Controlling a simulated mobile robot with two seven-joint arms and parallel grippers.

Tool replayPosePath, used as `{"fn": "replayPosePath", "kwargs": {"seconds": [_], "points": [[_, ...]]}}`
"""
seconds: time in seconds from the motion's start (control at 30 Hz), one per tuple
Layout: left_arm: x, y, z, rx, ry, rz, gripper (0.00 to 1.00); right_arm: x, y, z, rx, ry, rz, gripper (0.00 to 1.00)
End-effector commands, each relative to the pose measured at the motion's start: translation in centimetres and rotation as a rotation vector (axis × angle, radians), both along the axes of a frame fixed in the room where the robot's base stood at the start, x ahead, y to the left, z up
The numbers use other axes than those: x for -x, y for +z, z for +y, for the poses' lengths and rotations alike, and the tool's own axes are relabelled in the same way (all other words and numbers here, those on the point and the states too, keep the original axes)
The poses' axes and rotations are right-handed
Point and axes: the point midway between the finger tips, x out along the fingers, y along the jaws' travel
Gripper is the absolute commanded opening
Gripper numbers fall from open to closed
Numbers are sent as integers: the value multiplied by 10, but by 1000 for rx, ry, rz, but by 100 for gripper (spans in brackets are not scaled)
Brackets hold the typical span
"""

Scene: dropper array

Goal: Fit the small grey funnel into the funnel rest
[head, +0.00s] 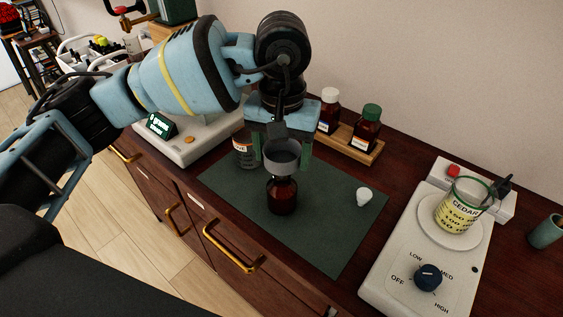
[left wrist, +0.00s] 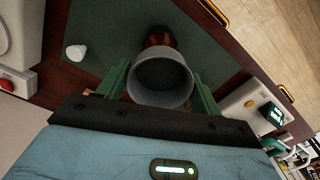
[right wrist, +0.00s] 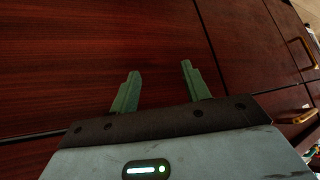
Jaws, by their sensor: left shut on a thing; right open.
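The small grey funnel (head: 283,161) is in my left gripper (head: 281,150), wide mouth up. It also shows in the left wrist view (left wrist: 161,80), between the two green fingers. In the head view the funnel is directly over a dark amber bottle (head: 282,196) on the green mat; I cannot tell whether its stem is inside the bottle's neck. I cannot make out a funnel rest in any view. My right gripper (right wrist: 160,68) is open and empty, facing dark wooden drawer fronts; it is not in the head view.
A small white piece (head: 364,197) lies on the green mat (head: 330,240). A labelled bottle (head: 242,155) stands behind the left gripper. A wooden rack (head: 358,150) holds brown bottles. A scale (head: 195,140) is left; a hotplate (head: 395,260) with a beaker (head: 460,212) is right.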

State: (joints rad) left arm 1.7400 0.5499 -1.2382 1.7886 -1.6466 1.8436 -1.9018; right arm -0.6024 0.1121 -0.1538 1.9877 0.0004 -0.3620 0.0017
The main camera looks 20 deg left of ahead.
Motion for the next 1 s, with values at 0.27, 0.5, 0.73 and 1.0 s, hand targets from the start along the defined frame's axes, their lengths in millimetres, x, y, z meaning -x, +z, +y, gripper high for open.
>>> {"fn": "replayPosePath", "kwargs": {"seconds": [0.27,0.5,0.73,1.0], "points": [[0,22,0,0,1,-4,46,-5,10,0,0,2,-16,47],[0,38,0,0,0,-3,46,-12,19,0,-1,1,-38,47],[0,39,0,0,0,-1,46,-14,21,0,-1,0,-42,47],[6,22,17,-2,-1,-2,46,-15,20,0,0,0,-43,47]]}}
